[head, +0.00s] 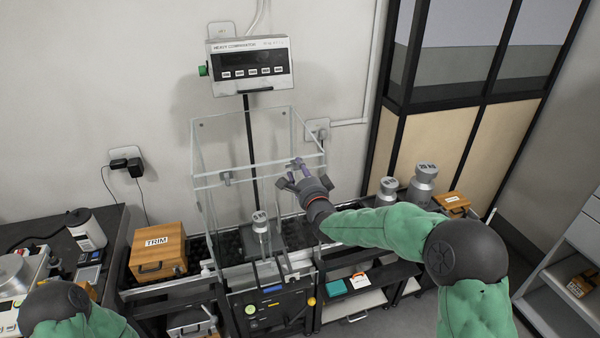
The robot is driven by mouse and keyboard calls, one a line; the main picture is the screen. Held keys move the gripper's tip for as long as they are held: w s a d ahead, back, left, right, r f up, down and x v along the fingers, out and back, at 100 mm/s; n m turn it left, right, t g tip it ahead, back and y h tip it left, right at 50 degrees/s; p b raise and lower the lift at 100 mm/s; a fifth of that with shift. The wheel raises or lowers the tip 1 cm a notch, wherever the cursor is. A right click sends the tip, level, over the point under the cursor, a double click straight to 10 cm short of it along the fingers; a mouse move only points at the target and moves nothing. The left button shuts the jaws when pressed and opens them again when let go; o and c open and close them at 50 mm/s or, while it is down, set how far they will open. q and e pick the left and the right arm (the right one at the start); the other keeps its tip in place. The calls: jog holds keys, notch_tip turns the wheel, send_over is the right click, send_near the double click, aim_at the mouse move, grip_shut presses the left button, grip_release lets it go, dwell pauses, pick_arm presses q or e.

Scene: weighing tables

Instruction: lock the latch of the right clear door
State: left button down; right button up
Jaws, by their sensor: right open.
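The clear enclosure (217,215) stands around a balance in the middle of the head view. A small grey latch (226,178) shows on the left part of its front top rail. The right clear door (303,235) is the right part of the front, partly behind my right gripper. My right gripper (291,173) is open at the upper right front of the enclosure, with its fingers near the top rail. The right door's latch is not clear there, as the fingers cover that spot. I cannot tell whether they touch it. My left gripper is out of view.
A steel weight (260,222) stands inside the enclosure. A display (249,65) is above it. A wooden TRIM box (158,252) stands at left. Steel weights (423,184) and another wooden box (451,204) stand at right, behind my right arm.

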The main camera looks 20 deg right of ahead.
jog(key=shift+c, duration=0.2)
grip_shut()
